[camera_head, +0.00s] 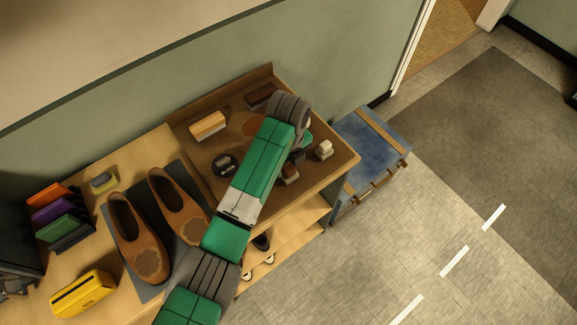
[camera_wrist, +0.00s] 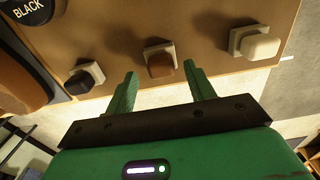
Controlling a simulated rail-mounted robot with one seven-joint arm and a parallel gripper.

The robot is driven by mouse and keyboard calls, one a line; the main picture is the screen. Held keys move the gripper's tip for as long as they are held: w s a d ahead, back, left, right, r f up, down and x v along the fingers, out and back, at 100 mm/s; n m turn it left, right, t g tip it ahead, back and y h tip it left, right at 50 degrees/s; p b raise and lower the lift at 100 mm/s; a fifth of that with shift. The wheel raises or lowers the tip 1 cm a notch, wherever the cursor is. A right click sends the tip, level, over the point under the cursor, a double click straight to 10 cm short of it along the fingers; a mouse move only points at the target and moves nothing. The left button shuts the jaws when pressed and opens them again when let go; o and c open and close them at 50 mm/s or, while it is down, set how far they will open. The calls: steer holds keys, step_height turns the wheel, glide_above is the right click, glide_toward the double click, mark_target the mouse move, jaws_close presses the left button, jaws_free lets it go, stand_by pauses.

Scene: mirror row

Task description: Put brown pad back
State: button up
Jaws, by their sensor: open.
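The brown pad (camera_wrist: 161,66) sits on a pale square base on the brown board (camera_wrist: 205,22) in the wrist view. It also shows beside my arm in the head view (camera_head: 290,173). My gripper (camera_wrist: 160,72) is open, with one finger on each side of the pad's near end in the picture. Nothing shows held between the fingers, and I cannot tell whether they touch the pad. In the head view my gripper is mostly hidden by my green arm.
A black pad (camera_wrist: 80,81) lies to the left and a white pad (camera_wrist: 258,46) to the right, both on similar bases. Brushes (camera_head: 208,125) lie on the board. Brown shoes (camera_head: 137,238) stand on a grey mat.

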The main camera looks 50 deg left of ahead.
mark_target(289, 168)
step_height(289, 168, up, 9)
steer(key=shift+r, duration=0.2)
